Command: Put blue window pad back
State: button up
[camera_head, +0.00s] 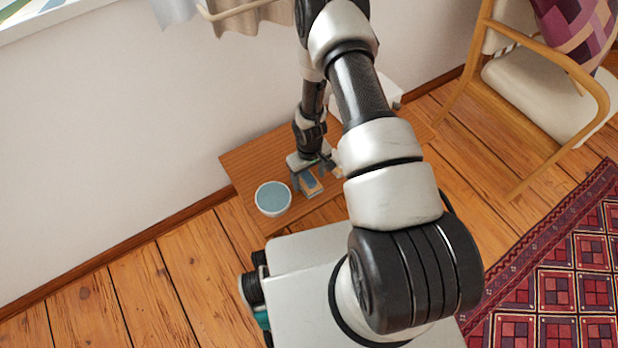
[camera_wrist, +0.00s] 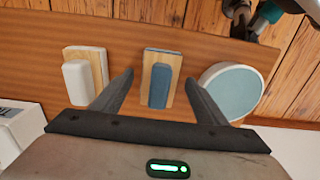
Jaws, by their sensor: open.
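The blue window pad (camera_wrist: 160,84) is a blue block on a pale wooden backing, lying on the brown wooden table (camera_wrist: 215,45). In the wrist view it sits between the two spread fingers of my gripper (camera_wrist: 158,77), with gaps on both sides. My gripper is open and holds nothing. In the head view my gripper (camera_head: 308,177) is low over the table, and the blue pad (camera_head: 309,181) shows partly below it.
A similar white pad (camera_wrist: 77,82) lies left of the blue one in the wrist view. A round white bowl with a blue inside (camera_wrist: 232,90) stands close on the right. A white object (camera_wrist: 17,130) is at lower left. A wooden chair (camera_head: 545,95) stands beyond the table.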

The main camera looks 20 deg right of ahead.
notch_tip(320, 180, up, 11)
jog(key=p, duration=0.3)
notch_tip(320, 180, up, 32)
jog(key=f+m+t+h, duration=0.1)
jog(key=m+t, duration=0.1)
jog(key=t, duration=0.1)
send_over(309, 177)
jog(key=d, duration=0.2)
jog(key=s+a+r+m+t, duration=0.2)
jog(key=s+r+t, duration=0.1)
jog(key=s+r, duration=1.5)
notch_tip(309, 177, up, 24)
jog(key=y+p, duration=0.1)
jog(key=p, duration=2.3)
jog(key=shift+w+f, duration=0.2)
jog(key=shift+f, duration=0.05)
